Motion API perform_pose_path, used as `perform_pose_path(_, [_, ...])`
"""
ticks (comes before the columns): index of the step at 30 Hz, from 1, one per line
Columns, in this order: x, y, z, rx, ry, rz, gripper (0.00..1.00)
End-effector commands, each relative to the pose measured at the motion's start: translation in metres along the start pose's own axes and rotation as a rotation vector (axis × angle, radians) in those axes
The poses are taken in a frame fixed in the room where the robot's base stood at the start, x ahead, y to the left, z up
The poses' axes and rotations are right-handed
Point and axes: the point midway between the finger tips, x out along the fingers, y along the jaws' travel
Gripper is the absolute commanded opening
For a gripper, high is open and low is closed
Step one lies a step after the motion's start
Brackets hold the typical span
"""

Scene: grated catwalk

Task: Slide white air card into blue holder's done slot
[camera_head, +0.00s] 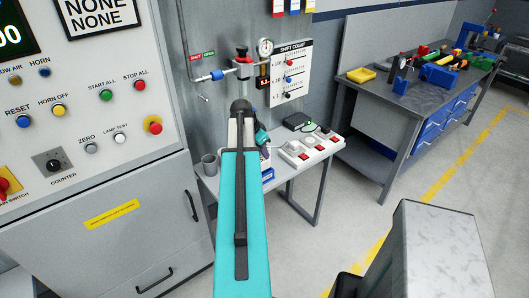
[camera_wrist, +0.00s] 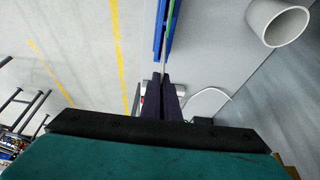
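My gripper (camera_wrist: 166,96) is in the middle of the wrist view, its two dark fingers closed together. A thin pale strip, the white air card (camera_wrist: 164,62) seen edge-on, runs from the fingertips toward the blue holder (camera_wrist: 160,32). Its far end meets the holder's blue walls; I cannot tell how deep it sits or in which slot. A green edge (camera_wrist: 172,12) shows beside the holder's blue wall. In the head view the blue holder (camera_head: 268,175) is on the small table, partly hidden by my arm.
A grey mug (camera_head: 209,165) stands left of the holder; it also shows in the wrist view (camera_wrist: 279,23). A white switch box (camera_head: 309,150) with red buttons and a dark device (camera_head: 298,121) lie to the right. The control cabinet (camera_head: 90,150) stands close on the left.

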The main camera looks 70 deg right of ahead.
Motion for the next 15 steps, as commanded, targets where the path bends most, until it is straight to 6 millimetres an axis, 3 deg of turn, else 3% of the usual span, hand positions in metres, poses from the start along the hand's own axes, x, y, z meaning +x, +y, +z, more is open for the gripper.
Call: perform_pose_path(15, [0.0086, -0.0002, 0.0039, -0.001, 0.000, 0.000, 0.00])
